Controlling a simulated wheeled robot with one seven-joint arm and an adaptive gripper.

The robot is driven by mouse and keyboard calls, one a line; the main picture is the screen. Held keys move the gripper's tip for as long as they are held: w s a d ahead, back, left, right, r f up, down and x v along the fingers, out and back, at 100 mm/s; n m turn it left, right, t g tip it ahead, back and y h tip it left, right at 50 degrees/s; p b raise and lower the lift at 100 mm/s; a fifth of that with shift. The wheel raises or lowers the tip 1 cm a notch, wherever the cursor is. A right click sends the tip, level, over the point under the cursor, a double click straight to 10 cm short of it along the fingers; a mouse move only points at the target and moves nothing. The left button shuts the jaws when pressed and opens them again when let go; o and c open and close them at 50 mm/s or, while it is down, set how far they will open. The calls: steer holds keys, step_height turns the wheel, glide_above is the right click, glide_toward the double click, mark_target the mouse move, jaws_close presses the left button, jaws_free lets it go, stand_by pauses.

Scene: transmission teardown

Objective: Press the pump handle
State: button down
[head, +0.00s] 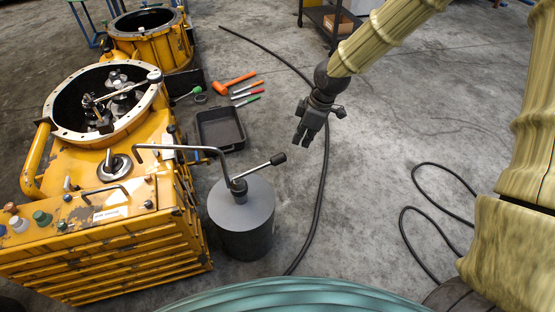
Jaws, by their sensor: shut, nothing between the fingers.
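A grey cylinder (241,228) stands upright on the floor. A bent metal pipe (186,149) runs from its top leftward over the yellow housing. A short metal lever with a black grip (278,158), which looks like the pump handle, slants up to the right from the same top. My gripper (302,145) is in the air, up and right of the black grip in the picture, with its fingers pointing down. It is shut and holds nothing. A gap shows between it and the lever. Its height above the grip is hard to judge.
The yellow transmission housing (90,230) fills the left. A black tray (219,130), an orange mallet (234,82) and several coloured-handled tools lie on the floor behind. A black hose (322,180) crosses the floor right of the cylinder. A dark cart (328,20) stands at the back.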

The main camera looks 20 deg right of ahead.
steer(key=s+a+f+m+g, duration=0.1)
steer(key=s+a+f+m, duration=0.2)
steer(key=s+f, duration=0.5)
steer(key=s+a+f+m, duration=0.3)
steer(key=s+f, duration=0.3)
steer(key=f, duration=0.4)
steer(key=s+d+f+m+h, duration=0.1)
steer(key=s+f, duration=0.4)
steer(key=s, duration=0.5)
steer(key=s+d+f+m+h, duration=0.1)
steer(key=s+d+f+m, duration=0.2)
steer(key=s, duration=0.6)
step_height(320, 180, down, 3)
steer(key=m, duration=0.2)
steer(key=shift+s+r+m, duration=0.15)
steer(key=shift+s+m, duration=0.2)
steer(key=shift+m, duration=0.05)
